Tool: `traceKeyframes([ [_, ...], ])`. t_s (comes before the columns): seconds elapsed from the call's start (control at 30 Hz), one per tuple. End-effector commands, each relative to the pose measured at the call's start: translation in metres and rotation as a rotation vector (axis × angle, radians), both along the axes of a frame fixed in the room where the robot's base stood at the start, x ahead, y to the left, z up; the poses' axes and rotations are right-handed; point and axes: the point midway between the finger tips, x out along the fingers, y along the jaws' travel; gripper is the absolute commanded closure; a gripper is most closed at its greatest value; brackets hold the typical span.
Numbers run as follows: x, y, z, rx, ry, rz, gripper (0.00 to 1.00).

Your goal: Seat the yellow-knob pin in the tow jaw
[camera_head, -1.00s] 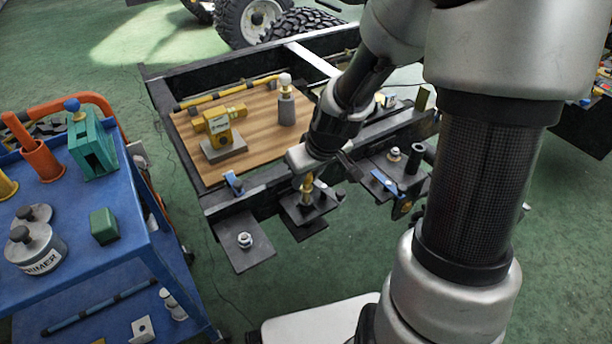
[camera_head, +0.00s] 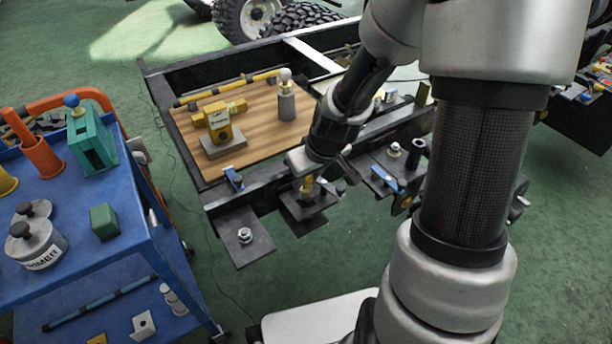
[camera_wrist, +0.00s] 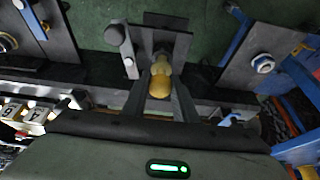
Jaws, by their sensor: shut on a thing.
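The yellow-knob pin (camera_head: 307,185) is upright over a dark bracket on the front rail, which I take as the tow jaw (camera_head: 297,212). My gripper (camera_head: 308,178) points down and is shut on the pin. In the wrist view the rounded yellow knob (camera_wrist: 160,82) sits between the two dark fingers (camera_wrist: 161,98), with the tow jaw (camera_wrist: 173,21) just beyond. The pin's lower end is hidden, so I cannot tell how deep it sits in the jaw.
A plate with a bolt (camera_head: 244,236) is left of the jaw; another bracket with a blue handle (camera_head: 384,176) is right. Behind, a wooden board (camera_head: 255,141) holds a yellow block (camera_head: 219,125) and a white-knob post (camera_head: 286,101). A blue cart (camera_head: 90,258) stands left.

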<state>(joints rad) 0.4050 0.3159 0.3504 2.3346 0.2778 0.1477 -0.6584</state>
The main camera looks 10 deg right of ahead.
Motion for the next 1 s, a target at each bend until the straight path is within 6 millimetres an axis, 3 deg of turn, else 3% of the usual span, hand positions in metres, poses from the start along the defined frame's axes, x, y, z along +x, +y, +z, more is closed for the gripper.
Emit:
traceKeyframes([
  [1.0, 0.0, 0.0, -0.016, 0.0, 0.0, 0.0, 0.97],
])
